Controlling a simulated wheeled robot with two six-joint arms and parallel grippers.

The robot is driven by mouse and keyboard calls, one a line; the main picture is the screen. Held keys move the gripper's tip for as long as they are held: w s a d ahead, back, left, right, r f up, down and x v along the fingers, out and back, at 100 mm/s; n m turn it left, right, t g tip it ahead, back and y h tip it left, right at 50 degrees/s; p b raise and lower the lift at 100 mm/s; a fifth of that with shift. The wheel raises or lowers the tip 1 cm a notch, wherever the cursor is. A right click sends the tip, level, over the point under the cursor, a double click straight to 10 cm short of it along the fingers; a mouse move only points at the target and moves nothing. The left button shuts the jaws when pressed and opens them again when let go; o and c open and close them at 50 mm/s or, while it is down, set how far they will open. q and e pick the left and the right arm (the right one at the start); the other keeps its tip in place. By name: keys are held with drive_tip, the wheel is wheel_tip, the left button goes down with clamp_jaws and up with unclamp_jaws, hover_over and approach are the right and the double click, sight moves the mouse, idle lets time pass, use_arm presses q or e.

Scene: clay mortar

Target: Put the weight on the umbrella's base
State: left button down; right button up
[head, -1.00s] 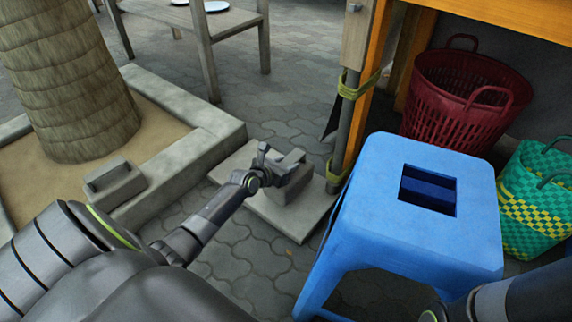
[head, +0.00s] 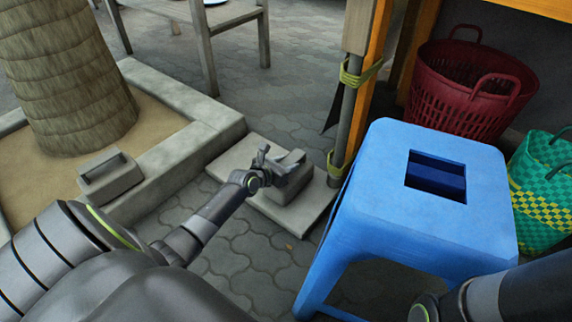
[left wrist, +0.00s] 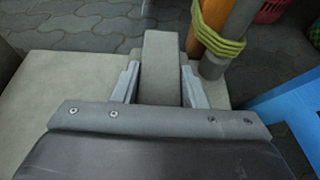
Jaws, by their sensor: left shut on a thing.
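A grey block-shaped weight (head: 288,184) with a raised handle is over the flat pale slab of the umbrella's base (head: 302,222), near the pole. It appears to rest on the slab. My left gripper (head: 268,168) is shut on its handle. In the left wrist view the handle (left wrist: 161,65) stands between the two fingers (left wrist: 160,88), with the slab (left wrist: 55,85) around it. A second similar weight (head: 110,177) sits on the planter's edge at left. My right gripper is out of view.
A blue stool (head: 430,215) stands close to the right of the slab. A red basket (head: 470,90) and a green-yellow woven bag (head: 540,190) are behind it. Green rope (head: 358,75) ties the pole to an orange post. A palm trunk (head: 65,80) stands in the planter at left.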

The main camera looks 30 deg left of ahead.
use_arm(q)
drive_tip(key=c, duration=1.2)
unclamp_jaws()
drive_tip(key=o, duration=0.3)
drive_tip(key=shift+r, duration=0.1)
